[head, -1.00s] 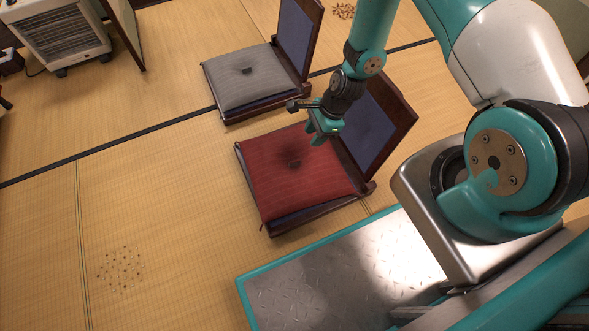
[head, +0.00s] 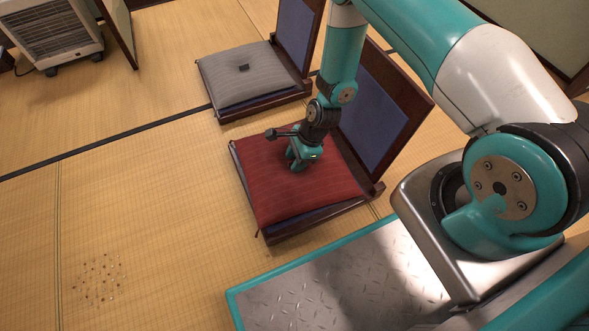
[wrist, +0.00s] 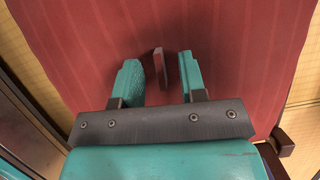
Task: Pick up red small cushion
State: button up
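The red small cushion (head: 270,190) lies on the seat of the nearer legless chair (head: 375,120). It fills most of the wrist view (wrist: 240,50). A small red upright tab (wrist: 158,68) stands on the cushion. My gripper (head: 296,162) is over the middle of the cushion, pointing down and hiding that part in the head view. In the wrist view its two teal fingers (wrist: 160,80) are apart, one on each side of the tab, with a gap to each. Whether the fingertips touch the cushion cannot be told.
A grey cushion (head: 245,78) lies on a second chair (head: 297,38) behind. A white heater (head: 55,35) stands at the far left. The chair's tall backrest is close on the right of my gripper. The tatami (head: 130,190) to the left is clear, apart from a speckled patch.

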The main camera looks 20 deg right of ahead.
grip_shut()
jog(key=shift+r, duration=0.1)
